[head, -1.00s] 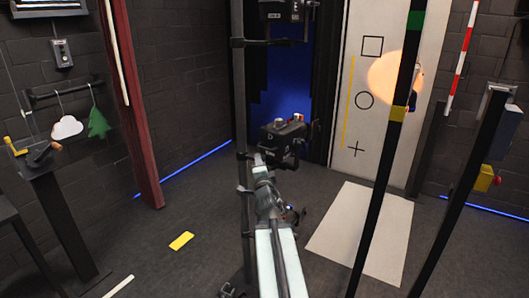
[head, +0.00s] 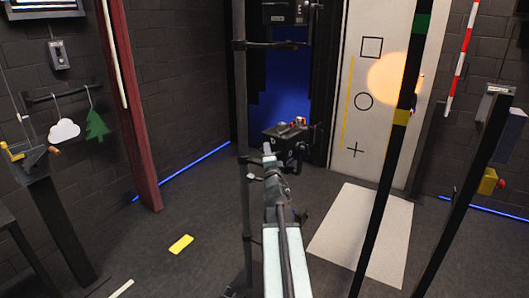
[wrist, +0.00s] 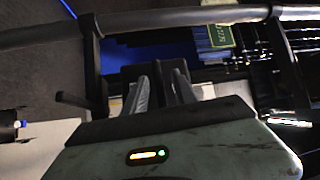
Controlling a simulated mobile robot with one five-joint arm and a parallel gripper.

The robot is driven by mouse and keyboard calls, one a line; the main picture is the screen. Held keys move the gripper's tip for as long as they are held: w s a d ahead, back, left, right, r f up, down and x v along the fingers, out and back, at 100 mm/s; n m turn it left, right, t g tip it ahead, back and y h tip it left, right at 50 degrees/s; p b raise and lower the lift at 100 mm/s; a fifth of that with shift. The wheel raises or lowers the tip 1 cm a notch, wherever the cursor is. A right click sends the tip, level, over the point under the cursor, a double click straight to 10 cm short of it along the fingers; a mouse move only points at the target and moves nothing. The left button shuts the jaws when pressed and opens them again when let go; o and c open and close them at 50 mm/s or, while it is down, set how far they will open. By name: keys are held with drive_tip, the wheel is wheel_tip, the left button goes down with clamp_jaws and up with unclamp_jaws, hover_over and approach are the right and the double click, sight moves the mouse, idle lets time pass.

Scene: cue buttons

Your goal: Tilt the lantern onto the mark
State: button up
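A black lantern-like unit (head: 285,133) with red and white parts on top is on the black upright pole in the middle of the head view. A warm round light spot (head: 392,79) lies on the pale panel between the black square outline (head: 372,47) and the circle outline (head: 363,101), right of both. A black cross (head: 355,150) is lower down. Which figure is the mark cannot be told. My gripper (wrist: 162,76) reaches toward the unit; its two pale fingers stand apart in the wrist view with a dark shape between or behind them. Contact cannot be told.
Another black fixture (head: 285,13) sits high on the pole. A banded black post (head: 398,130) stands in front of the pale panel (head: 400,165). A pale floor mat (head: 335,225) lies below it. A lever stand (head: 60,205) is at left. Open floor lies left of my arm.

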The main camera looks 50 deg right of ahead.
drive_tip(key=shift+w+a, duration=0.15)
clamp_jaws()
drive_tip(key=shift+w+a, duration=0.1)
drive_tip(key=shift+a, duration=0.05)
idle(1.0)
